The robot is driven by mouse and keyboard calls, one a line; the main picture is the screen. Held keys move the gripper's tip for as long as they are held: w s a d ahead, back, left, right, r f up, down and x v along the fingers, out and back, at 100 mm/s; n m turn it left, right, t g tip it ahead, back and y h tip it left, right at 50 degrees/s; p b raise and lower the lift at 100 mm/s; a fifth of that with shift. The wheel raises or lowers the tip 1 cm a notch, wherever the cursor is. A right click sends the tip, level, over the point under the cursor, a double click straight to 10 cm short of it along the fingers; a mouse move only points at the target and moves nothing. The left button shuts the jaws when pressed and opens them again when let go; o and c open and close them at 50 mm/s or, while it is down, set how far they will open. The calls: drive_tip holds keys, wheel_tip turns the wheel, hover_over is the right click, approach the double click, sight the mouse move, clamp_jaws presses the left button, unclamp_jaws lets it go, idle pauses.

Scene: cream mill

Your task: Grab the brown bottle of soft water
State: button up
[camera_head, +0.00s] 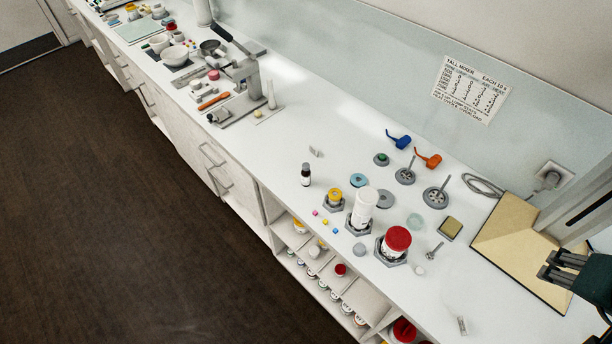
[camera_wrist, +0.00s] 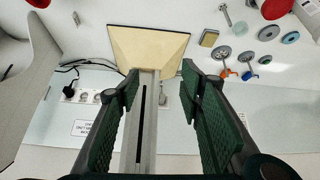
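A small dark brown bottle (camera_head: 306,174) with a pale label stands upright on the white counter, near its front edge, in the head view. I cannot read its label. My gripper (camera_head: 555,267) is at the far right of the head view, above the board end of the counter and well away from the bottle. In the wrist view my gripper (camera_wrist: 160,78) has its two green-padded fingers spread apart with nothing held between them. The bottle does not show in the wrist view.
Right of the bottle stand a yellow-capped jar (camera_head: 334,196), a white bottle (camera_head: 362,206) and a red-lidded jar (camera_head: 396,243). A lever press (camera_head: 243,84) stands to the left. A tan board (camera_head: 520,249) lies at the right. Open shelves (camera_head: 335,284) hold jars below.

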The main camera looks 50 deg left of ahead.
sight(306, 165)
drive_tip(key=w+a+f+n+g, duration=0.1)
drive_tip(key=w+a+f+n, duration=0.2)
drive_tip(key=a, duration=0.8)
drive_tip(key=w+a+n+g+y, duration=0.1)
drive_tip(key=w+a+n+g, duration=0.2)
drive_tip(key=a, duration=0.9)
drive_tip(key=w+a+f+n, duration=0.25)
drive_tip(key=w+a, duration=0.25)
drive_tip(key=a, duration=0.6)
drive_tip(key=s+a+f+n+g, duration=0.1)
drive_tip(key=s+a+f, duration=0.3)
drive_tip(key=a, duration=0.6)
drive_tip(key=s+a+f+n, duration=0.3)
drive_tip(key=a+f, duration=0.4)
drive_tip(key=a, duration=0.4)
drive_tip(key=s+a+f+n+g+h+b, duration=0.1)
drive_tip(key=s+a+f+n, duration=0.2)
drive_tip(key=a, duration=0.8)
drive_tip(key=shift+s+a+f+g, duration=0.1)
drive_tip(key=shift+s+f+g, duration=0.05)
drive_tip(key=shift+s+f, duration=0.55)
drive_tip(key=shift+s+f+g, duration=0.15)
drive_tip(key=shift+s+f, duration=0.35)
drive_tip(key=shift+f, duration=0.3)
drive_tip(key=shift+s+a+f, duration=0.35)
drive_tip(key=shift+f, duration=0.1)
drive_tip(key=shift+f, duration=1.2)
